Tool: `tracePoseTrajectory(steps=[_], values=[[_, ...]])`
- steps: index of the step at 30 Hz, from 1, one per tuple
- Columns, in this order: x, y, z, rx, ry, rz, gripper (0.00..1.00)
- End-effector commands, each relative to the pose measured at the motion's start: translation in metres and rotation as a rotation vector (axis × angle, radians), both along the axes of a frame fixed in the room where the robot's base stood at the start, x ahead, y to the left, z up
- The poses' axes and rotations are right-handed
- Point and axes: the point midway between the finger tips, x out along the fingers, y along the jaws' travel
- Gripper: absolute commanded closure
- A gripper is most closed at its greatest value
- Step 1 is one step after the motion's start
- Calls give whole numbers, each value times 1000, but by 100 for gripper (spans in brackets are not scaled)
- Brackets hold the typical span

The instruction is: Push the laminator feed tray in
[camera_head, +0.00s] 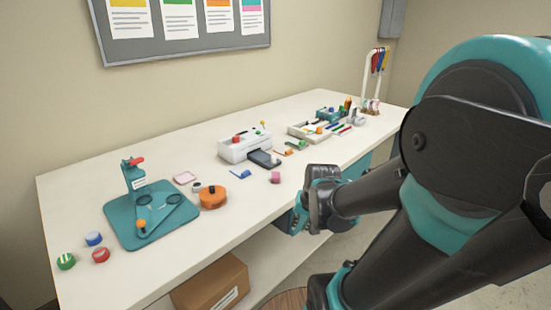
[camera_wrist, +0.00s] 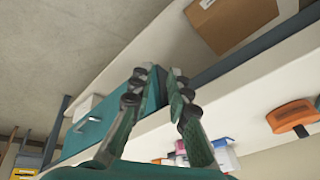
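The laminator is most likely the white box (camera_head: 243,146) with a red knob on top, near the middle of the bench in the head view. A dark flat tray (camera_head: 264,159) sticks out from its front toward the bench's near edge. My gripper (camera_head: 297,216) is at the bench's front edge, nearer the camera than the tray and apart from it. In the wrist view my gripper (camera_wrist: 158,80) shows two fingers with a gap between them and nothing held. I cannot clearly make out the tray in the wrist view.
The white bench (camera_head: 110,188) holds a teal stand (camera_head: 152,217), an orange round case (camera_head: 213,197), a pink block (camera_head: 275,177) and several small items. A cardboard box (camera_head: 210,284) sits on the shelf below. A teal cabinet (camera_wrist: 105,118) is under the bench.

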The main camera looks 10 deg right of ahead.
Motion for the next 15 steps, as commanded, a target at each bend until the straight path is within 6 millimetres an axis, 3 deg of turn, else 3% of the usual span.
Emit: tracePoseTrajectory(steps=[3, 8, 15], values=[[49, -2, 24, 203, 37, -306, 100], [114, -11, 53, 486, 116, -725, 100], [206, -45, 94, 896, 297, -1306, 100]])
